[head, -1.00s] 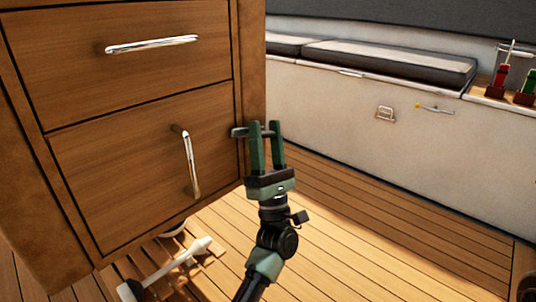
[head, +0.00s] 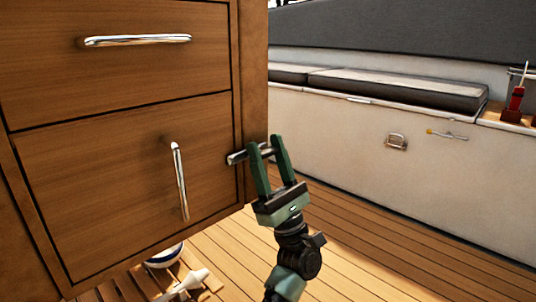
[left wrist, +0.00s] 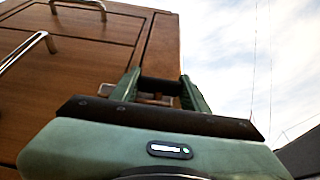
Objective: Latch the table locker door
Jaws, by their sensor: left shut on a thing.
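The table locker door (head: 90,190) is the lower wooden panel of the cabinet, with a vertical chrome handle (head: 180,180). It looks flush with the frame, with no visible gap. A short dark metal latch (head: 236,158) sits at its right edge, lying nearly level across the frame. My left gripper (head: 267,146) is at the cabinet's right corner, shut on the latch's outer end, with green fingers on either side of it. In the left wrist view the latch (left wrist: 155,99) shows between the fingers, partly hidden. My right gripper is out of view.
A drawer (head: 150,75) with a chrome handle is above the door. A white bench locker (head: 340,130) with cushions stands behind to the right. A white object (head: 190,284) and a round blue-and-white one (head: 165,257) are low by the cabinet. Slatted floor between is clear.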

